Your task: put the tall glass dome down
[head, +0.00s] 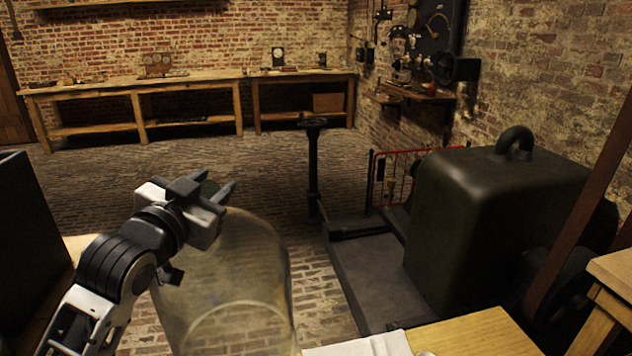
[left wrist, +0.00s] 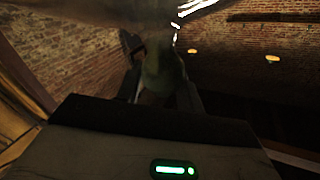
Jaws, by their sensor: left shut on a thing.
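The tall glass dome (head: 245,262) is large, clear and slightly yellowish, and hangs roughly upright at the lower left of the head view. My left gripper (head: 214,192) is at its top, shut on it. In the left wrist view a dim greenish knob-like part of the dome (left wrist: 162,72) sits between the fingers of the gripper (left wrist: 160,92), with pale glass along the top edge. The brick floor shows through the glass. The dome's lower end runs to the bottom of the head view, so I cannot tell whether it touches anything. My right gripper is not in view.
A wooden tabletop (head: 478,334) with a white sheet (head: 365,346) lies at the bottom, right of the dome. A dark panel (head: 28,255) stands at the left. A big dark machine housing (head: 490,220) stands at the right. A long workbench (head: 190,82) lines the back wall.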

